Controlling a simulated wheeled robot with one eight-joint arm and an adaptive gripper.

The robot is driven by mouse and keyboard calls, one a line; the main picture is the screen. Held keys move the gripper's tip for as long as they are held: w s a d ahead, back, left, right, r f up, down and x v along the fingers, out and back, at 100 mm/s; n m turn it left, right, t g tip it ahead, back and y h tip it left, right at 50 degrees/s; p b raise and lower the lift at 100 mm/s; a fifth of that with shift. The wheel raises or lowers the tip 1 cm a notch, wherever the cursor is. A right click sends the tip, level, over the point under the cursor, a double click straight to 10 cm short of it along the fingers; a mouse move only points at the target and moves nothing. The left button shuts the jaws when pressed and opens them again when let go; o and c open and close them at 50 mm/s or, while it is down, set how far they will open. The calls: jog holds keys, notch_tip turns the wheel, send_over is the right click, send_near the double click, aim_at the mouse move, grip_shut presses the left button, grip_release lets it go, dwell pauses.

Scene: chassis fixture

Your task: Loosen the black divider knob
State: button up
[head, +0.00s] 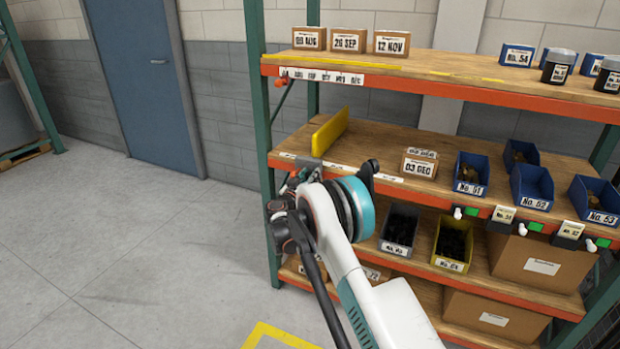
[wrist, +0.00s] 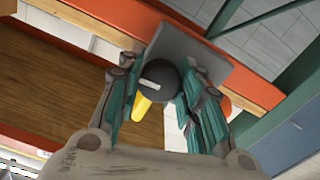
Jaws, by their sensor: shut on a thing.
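The black divider knob (wrist: 160,78), round with a pale bar across its face, sits between the two fingers of my gripper (wrist: 164,88) in the wrist view. My gripper is shut on it. A flat grey plate (wrist: 212,48) lies behind the knob. The yellow divider (head: 331,130) stands upright on the middle shelf (head: 385,150) in the head view; a small yellow part (wrist: 143,108) also shows below the knob in the wrist view. In the head view my gripper (head: 296,180) is at the shelf's front edge, just below the divider's near end, and the knob cannot be made out.
A green rack post (head: 262,110) stands close to the left of my gripper. A grey bin (head: 400,228) and a yellow bin (head: 453,245) are below. The floor at left is clear.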

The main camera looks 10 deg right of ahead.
jog(key=n, duration=0.8)
jog(key=shift+n, duration=0.3)
jog(key=n, duration=0.4)
jog(key=shift+n, duration=2.3)
jog(key=o, duration=0.8)
jog(key=v, duration=1.2)
